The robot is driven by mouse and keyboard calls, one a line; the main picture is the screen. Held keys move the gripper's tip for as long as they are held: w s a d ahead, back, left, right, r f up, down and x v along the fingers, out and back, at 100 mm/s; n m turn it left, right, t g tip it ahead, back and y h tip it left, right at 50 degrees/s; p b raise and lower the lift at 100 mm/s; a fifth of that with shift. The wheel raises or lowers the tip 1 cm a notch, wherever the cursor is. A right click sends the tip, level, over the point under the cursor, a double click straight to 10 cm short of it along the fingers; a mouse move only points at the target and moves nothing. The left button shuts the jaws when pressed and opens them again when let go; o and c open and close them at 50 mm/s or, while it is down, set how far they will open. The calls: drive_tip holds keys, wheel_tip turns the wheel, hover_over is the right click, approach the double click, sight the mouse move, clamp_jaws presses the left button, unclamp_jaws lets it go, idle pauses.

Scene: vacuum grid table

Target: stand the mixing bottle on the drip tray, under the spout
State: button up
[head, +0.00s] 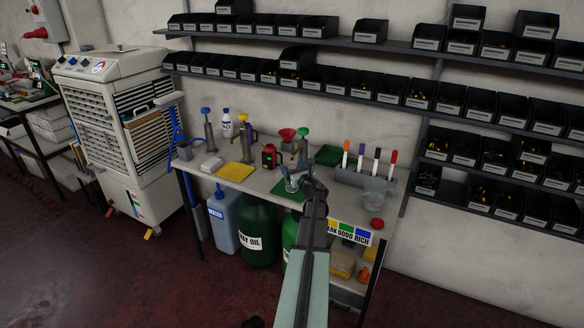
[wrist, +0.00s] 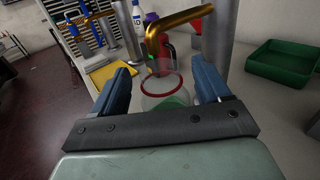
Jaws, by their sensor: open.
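A clear vessel with a red rim (wrist: 161,84), which I take for the mixing bottle, stands upright between the spread fingers of my gripper (wrist: 162,88). My gripper (head: 298,181) is open, with no clear contact on the vessel. The clear vessel also shows faintly in the head view (head: 291,185), partly behind my gripper. A green surface (head: 283,192), apparently the drip tray, lies beneath it; its edges are mostly hidden. A brass spout (wrist: 180,19) on a grey pump column (wrist: 219,42) bends down above and just beyond the vessel's rim.
A dark green tray (head: 328,155) lies behind, to the right. A marker rack (head: 360,178) and a clear cup (head: 375,191) stand right of my gripper. A red device (head: 270,158), yellow pad (head: 237,173) and other pumps (head: 208,132) stand to the left.

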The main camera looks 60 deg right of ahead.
drive_tip(key=v, duration=1.2)
drive_tip(key=shift+s+a, duration=0.3)
